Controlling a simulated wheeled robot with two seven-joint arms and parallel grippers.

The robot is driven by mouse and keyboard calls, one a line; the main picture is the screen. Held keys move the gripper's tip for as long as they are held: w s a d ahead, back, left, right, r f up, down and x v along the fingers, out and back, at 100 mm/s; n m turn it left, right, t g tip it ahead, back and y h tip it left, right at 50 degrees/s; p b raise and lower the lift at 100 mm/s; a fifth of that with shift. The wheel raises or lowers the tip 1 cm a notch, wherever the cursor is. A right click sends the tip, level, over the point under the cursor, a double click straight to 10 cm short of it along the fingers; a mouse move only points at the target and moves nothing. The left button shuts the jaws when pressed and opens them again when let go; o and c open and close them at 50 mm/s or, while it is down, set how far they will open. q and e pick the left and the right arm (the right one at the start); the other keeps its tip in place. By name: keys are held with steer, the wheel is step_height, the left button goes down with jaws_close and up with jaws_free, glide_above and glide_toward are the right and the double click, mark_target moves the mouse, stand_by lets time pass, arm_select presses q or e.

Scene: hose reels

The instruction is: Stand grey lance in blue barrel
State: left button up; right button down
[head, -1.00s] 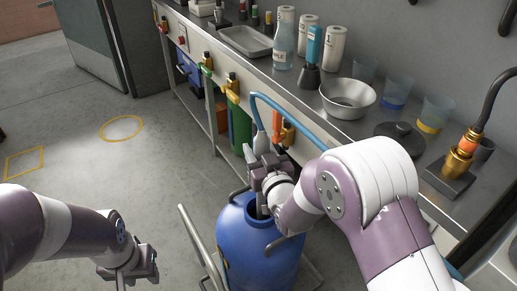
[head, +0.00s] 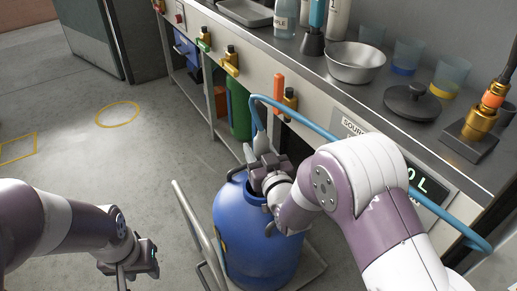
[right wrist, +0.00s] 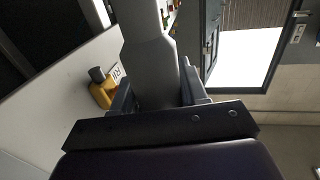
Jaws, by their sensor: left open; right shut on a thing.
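The blue barrel (head: 250,240) stands on a wheeled cart at the lower middle of the head view, with an opening in its top. My right gripper (head: 262,165) is over the barrel's top and shut on the grey lance (head: 260,143). The lance has a blue hose at its upper end. In the right wrist view the grey lance (right wrist: 150,55) runs up between the fingers. The hand hides the lance's lower part, so I cannot tell how far it is inside the barrel. My left gripper (head: 130,278) is open and empty, left of the barrel above the floor.
The blue hose (head: 330,133) arcs from the lance past my right arm along the bench front. The bench (head: 310,82) carries a metal bowl (head: 355,62), a black lid (head: 411,102) and cups. The cart handle (head: 192,222) stands left of the barrel. Floor further left is clear.

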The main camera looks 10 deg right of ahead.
stand_by(0.3)
steer(key=c, duration=0.5)
jaws_free()
steer(key=s+p, duration=0.1)
steer(key=s, duration=0.3)
steer(key=s+d+p, duration=0.1)
steer(key=s+p, duration=0.1)
steer(key=s, duration=0.2)
steer(key=s+d+p, duration=0.1)
steer(key=s, duration=0.3)
steer(key=shift+s+d+f, duration=0.1)
steer(key=shift+s, duration=0.15)
